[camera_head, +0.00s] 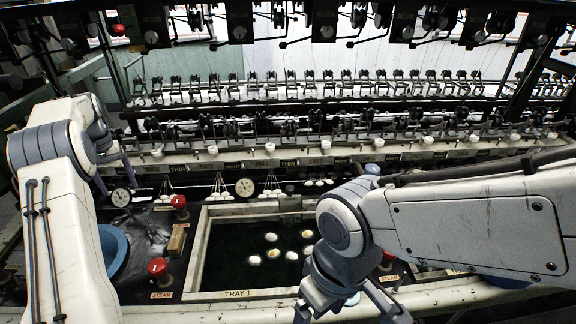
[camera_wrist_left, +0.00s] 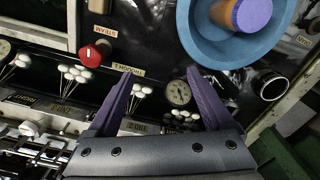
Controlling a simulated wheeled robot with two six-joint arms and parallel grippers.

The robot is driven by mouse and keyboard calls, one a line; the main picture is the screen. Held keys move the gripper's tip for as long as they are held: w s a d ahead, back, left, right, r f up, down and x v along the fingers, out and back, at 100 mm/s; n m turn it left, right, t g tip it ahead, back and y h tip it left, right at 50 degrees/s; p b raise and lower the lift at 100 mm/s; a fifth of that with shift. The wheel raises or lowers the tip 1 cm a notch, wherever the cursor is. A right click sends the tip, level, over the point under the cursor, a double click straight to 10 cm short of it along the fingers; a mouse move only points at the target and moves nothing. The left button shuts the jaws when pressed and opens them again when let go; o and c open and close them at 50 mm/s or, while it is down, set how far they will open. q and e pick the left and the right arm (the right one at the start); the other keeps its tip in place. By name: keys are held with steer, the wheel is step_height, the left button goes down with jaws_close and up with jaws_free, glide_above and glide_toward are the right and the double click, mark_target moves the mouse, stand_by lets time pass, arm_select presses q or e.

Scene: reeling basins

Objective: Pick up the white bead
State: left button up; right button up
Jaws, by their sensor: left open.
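Several small white beads hang in clusters along the back of the basin bench, and I cannot tell which one is meant. One cluster (camera_head: 220,194) is at the back of the tray, another (camera_head: 271,191) to its right. In the left wrist view a bead cluster (camera_wrist_left: 140,91) shows between the fingers, beyond them, beside the left finger. My left gripper (camera_head: 118,186) is open and empty, over the back left of the bench; its purple fingers (camera_wrist_left: 159,73) also show in the left wrist view. My right gripper (camera_head: 345,310) is low in front, its fingertips cut off or hidden.
Tray 1 (camera_head: 195,250) holds dark water with several white and yellowish ovals. Red knobs (camera_head: 158,267), dials (camera_head: 245,187) and a blue basin (camera_head: 113,249) surround it. In the left wrist view the blue basin (camera_wrist_left: 200,45) holds an orange, purple-topped cylinder (camera_wrist_left: 248,14). Reeling machinery fills the back.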

arm_select(q)
steer(key=shift+c, duration=0.9)
steer(key=w+d+f+m, duration=0.2)
steer(key=d, duration=0.7)
steer(key=m, duration=0.8)
glide_above(255, 258)
step_height(255, 258, down, 12)
steer(key=shift+d+r, duration=0.15)
steer(key=shift+r, duration=0.1)
step_height(255, 258, down, 5)
steer(key=shift+r+p, duration=0.2)
steer(key=shift+p, duration=0.75)
steer(key=shift+a+f, duration=0.2)
steer(key=shift+f, duration=0.45)
steer(key=c, duration=0.8)
